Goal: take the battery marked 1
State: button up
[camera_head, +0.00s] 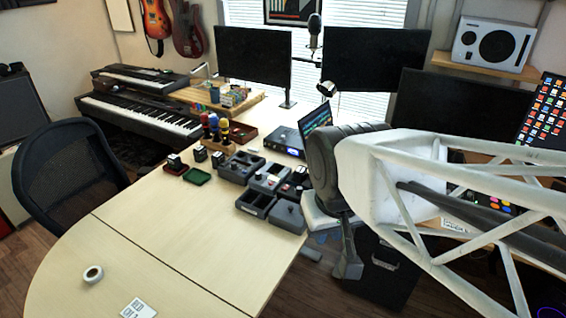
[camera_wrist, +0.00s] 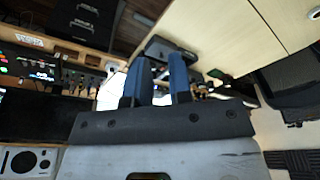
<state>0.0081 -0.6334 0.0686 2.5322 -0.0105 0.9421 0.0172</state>
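Small dark blocks with pale faces, possibly batteries, stand on the desk in the head view. One block (camera_head: 174,161) is on a dark red tray (camera_head: 168,171), another block (camera_head: 200,153) stands to its right, and a third block (camera_head: 218,159) is beside the grey units. I cannot read a 1 on any of them. My gripper (camera_wrist: 161,68) shows two blue fingers apart with nothing between them in the wrist view. In the head view my gripper (camera_head: 347,265) hangs off the desk's right edge, away from the blocks.
Grey dock-like units (camera_head: 240,167) and an open dark tray (camera_head: 255,202) crowd the desk's right edge. An empty green tray (camera_head: 197,177) lies near the blocks. A tape roll (camera_head: 93,274) and a printed card (camera_head: 138,309) lie in front. The desk's middle (camera_head: 165,222) is clear.

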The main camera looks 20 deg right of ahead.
jog(key=o, duration=1.3)
jog(key=shift+w, duration=0.1)
jog(key=n+g, duration=0.3)
jog(key=n, duration=0.6)
send_over(302, 170)
notch_tip(302, 170, down, 24)
jog(key=shift+a+r, duration=0.15)
jog(key=shift+r, duration=0.05)
jog(key=shift+f, duration=0.35)
